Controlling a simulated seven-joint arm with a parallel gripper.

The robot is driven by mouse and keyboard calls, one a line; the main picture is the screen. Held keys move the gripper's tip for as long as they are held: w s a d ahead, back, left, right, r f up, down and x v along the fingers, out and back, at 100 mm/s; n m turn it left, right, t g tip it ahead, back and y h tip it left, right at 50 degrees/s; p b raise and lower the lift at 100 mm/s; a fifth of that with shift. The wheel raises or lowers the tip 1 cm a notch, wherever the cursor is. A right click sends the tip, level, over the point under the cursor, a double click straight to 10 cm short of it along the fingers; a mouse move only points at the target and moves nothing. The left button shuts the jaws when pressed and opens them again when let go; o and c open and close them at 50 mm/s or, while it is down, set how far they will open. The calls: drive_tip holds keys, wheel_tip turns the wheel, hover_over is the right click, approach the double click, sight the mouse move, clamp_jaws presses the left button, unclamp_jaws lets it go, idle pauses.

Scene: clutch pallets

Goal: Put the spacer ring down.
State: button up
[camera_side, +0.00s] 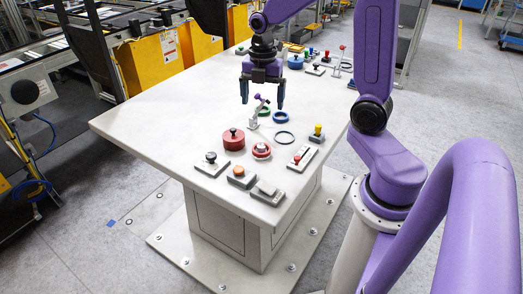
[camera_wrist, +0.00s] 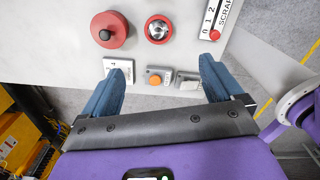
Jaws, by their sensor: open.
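My gripper (camera_side: 262,104) is open with nothing between its fingers, above the middle of the white table. Its two blue fingers also show spread in the wrist view (camera_wrist: 163,68). None of these rings shows in the wrist view.
A purple-knobbed lever (camera_side: 257,107) stands below my gripper. Towards the front are a red lidded pot (camera_side: 233,140), a red round part with a silver centre (camera_side: 261,151), an orange button (camera_side: 239,172) and a red-knobbed lever box (camera_side: 300,157). The table's left side (camera_side: 165,115) is clear.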

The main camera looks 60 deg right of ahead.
hover_over(261, 146)
drive_tip(key=f, duration=1)
drive_tip(key=shift+s+d+f, duration=0.1)
drive_tip(key=shift+s+f, duration=0.15)
drive_tip(key=shift+f, duration=0.15)
drive_tip(key=shift+w+f, duration=0.2)
drive_tip(key=shift+f, duration=2.65)
drive_tip(key=c, duration=1.2)
drive_tip(key=shift+r, duration=0.1)
